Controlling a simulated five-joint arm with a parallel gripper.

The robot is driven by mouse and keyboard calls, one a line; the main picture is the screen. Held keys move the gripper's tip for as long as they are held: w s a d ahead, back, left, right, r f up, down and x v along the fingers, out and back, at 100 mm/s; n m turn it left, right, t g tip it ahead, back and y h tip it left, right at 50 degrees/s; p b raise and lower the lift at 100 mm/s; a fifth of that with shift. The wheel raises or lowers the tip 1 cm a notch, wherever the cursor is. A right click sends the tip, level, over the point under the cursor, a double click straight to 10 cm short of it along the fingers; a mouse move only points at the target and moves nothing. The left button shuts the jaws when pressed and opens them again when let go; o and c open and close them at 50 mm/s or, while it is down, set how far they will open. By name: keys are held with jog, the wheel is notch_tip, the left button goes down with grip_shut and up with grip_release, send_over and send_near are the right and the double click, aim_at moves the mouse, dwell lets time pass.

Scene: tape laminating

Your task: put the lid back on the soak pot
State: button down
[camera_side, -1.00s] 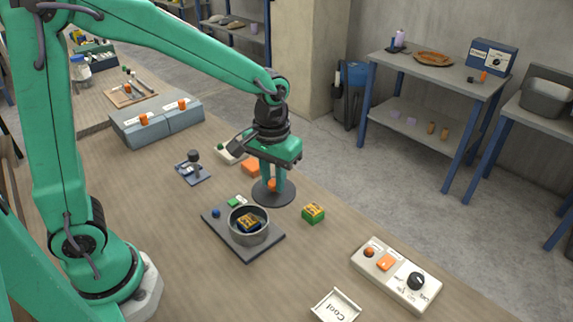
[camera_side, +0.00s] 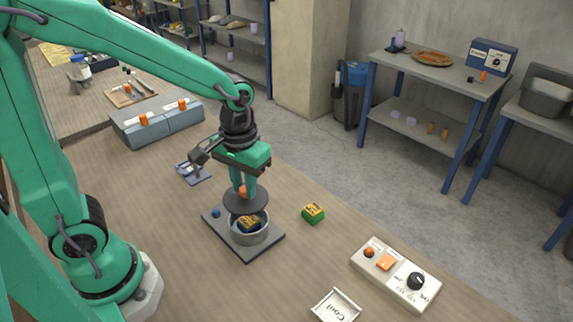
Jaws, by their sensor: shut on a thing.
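The soak pot (camera_side: 250,236) is a round grey metal pot on a dark square base plate (camera_side: 249,254). A yellow-and-dark block (camera_side: 248,223) sits inside it and shows through the open front part of the mouth. The dark round lid (camera_side: 245,203) has an orange knob (camera_side: 243,190). My gripper (camera_side: 243,187) is shut on the knob and holds the lid above the pot's back part. The lid is apart from the rim at the front; whether its back touches the rim, I cannot tell.
A green-and-yellow block (camera_side: 313,213) stands right of the pot. A control box (camera_side: 396,273) with a dark knob and a white tray marked "Cool" (camera_side: 336,307) lie at the front right. A small blue ball (camera_side: 216,213) is on the plate's left corner.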

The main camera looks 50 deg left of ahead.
jog(key=shift+f, duration=2.9)
jog(key=shift+f, duration=0.2)
dwell(0.4)
jog(key=c, duration=0.7)
grip_release()
jog(key=shift+r, duration=0.15)
jog(key=shift+r, duration=3.4)
